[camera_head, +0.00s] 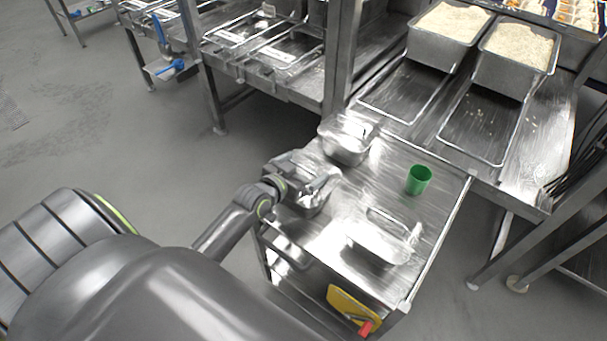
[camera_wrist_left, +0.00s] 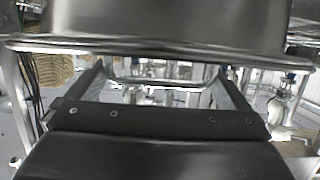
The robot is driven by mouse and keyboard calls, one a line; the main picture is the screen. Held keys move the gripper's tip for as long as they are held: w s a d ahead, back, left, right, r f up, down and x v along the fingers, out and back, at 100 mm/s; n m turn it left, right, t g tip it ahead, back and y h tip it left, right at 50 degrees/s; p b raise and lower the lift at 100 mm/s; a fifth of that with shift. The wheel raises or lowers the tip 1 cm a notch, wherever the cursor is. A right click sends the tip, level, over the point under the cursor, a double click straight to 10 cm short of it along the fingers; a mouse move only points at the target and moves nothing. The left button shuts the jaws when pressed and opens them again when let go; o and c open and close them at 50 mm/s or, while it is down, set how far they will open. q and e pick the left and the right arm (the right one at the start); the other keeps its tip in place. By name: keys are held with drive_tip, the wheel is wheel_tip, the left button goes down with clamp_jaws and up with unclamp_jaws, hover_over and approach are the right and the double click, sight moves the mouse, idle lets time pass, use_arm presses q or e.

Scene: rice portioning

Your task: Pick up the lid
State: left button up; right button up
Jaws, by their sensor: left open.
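A flat shiny metal piece (camera_head: 378,243) with a raised handle, which looks like the lid, lies on the steel cart top (camera_head: 342,250) toward its front. A large metal pan (camera_wrist_left: 170,25) fills the top of that view. My right gripper is not in view.
A yellow board (camera_head: 350,308) hangs below the front edge. Two rice-filled pans (camera_head: 497,75) stand on the counter behind.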

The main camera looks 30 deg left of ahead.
use_arm(q)
drive_tip(key=shift+x, duration=1.05)
drive_tip(key=c, duration=0.8)
drive_tip(key=shift+r, duration=0.15)
drive_tip(key=shift+c, duration=0.2)
wheel_tip(320, 180, up, 10)
drive_tip(key=s+d+r+m+g+h, duration=0.1)
drive_tip(key=s+d+r+m+h, duration=0.3)
drive_tip(key=s+d+r, duration=0.4)
drive_tip(key=s+d+h, duration=0.1)
drive_tip(key=s+d, duration=0.3)
drive_tip(key=s, duration=0.2)
drive_tip(key=shift+r+m+g+h+p, duration=0.15)
drive_tip(key=shift+m+g+h+p, duration=0.15)
drive_tip(key=shift+m+g+h, duration=0.1)
